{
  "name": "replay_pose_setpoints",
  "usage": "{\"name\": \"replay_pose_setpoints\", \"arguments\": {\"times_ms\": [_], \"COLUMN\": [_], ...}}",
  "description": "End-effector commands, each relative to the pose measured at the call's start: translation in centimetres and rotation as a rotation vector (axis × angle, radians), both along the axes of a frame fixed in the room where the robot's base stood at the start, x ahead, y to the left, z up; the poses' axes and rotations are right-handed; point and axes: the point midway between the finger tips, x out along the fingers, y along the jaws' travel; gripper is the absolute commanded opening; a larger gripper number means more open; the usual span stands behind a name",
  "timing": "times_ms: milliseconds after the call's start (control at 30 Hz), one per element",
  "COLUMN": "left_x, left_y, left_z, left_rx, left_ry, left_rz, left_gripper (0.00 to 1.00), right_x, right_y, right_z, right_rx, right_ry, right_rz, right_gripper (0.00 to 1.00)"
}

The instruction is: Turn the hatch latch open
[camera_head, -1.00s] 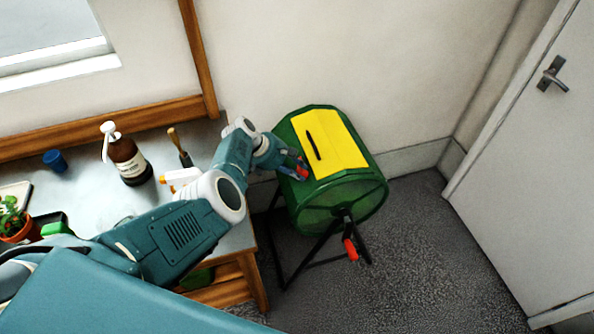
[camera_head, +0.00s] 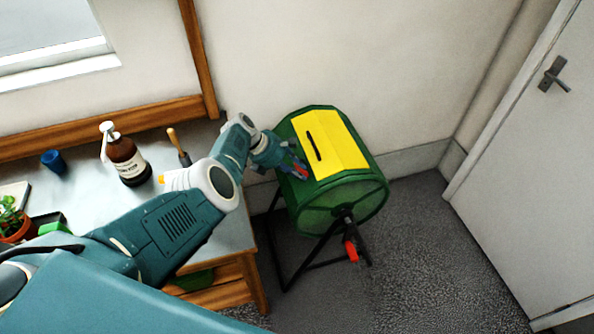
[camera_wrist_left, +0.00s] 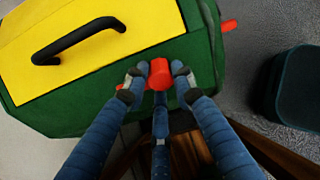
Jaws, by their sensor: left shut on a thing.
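The green drum (camera_head: 335,195) stands on a dark frame against the wall and carries a yellow hatch (camera_head: 335,145) with a black handle (camera_head: 314,146). In the left wrist view the yellow hatch (camera_wrist_left: 150,18) lies flat in the green surface, its black handle (camera_wrist_left: 78,38) at upper left. The red latch (camera_wrist_left: 159,74) sits beside the hatch's edge. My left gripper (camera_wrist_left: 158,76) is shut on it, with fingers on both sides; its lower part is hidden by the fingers. In the head view my left gripper (camera_head: 297,168) is at the drum's left side. My right gripper is not in view.
A red crank grip (camera_head: 351,250) hangs at the drum's front end. The bench (camera_head: 225,240) at left holds a brown pump bottle (camera_head: 127,160), a blue cup (camera_head: 53,161) and a potted plant (camera_head: 12,222). A door (camera_head: 520,160) is at right; the floor between is clear.

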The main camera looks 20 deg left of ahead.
Motion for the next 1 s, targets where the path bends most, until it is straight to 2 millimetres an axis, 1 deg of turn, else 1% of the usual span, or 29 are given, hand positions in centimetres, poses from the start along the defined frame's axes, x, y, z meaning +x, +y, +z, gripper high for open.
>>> {"name": "replay_pose_setpoints", "arguments": {"times_ms": [67, 100, 167, 200, 367, 500, 667, 867, 1000], "left_x": [-0.2, -0.1, -0.1, -0.1, -0.1, 0.0, -0.1, -0.8, -1.6], "left_y": [-0.3, -0.3, -0.3, -0.3, -0.2, 0.0, 0.4, 1.4, 2.7], "left_z": [-0.1, -0.1, -0.1, -0.1, 0.0, 0.0, 0.6, 2.3, 4.3], "left_rx": [-0.005, -0.005, -0.005, -0.005, -0.003, -0.001, 0.0, 0.001, 0.0], "left_ry": [0.004, 0.004, 0.004, 0.003, 0.001, 0.0, -0.002, -0.002, -0.002], "left_rz": [-0.003, -0.003, -0.003, -0.003, -0.002, 0.0, 0.0, 0.0, 0.001], "left_gripper": [0.0, 0.29, 0.41, 0.43, 0.43, 0.43, 0.43, 0.43, 0.43], "right_x": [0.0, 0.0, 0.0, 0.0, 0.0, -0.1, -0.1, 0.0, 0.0], "right_y": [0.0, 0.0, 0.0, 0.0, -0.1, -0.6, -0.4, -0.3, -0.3], "right_z": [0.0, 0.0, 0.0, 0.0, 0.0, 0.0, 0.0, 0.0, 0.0], "right_rx": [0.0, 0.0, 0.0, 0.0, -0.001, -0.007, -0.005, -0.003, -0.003], "right_ry": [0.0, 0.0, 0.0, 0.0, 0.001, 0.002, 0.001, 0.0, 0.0], "right_rz": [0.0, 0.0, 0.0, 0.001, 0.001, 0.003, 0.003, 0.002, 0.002], "right_gripper": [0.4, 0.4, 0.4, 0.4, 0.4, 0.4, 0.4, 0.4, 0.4]}}
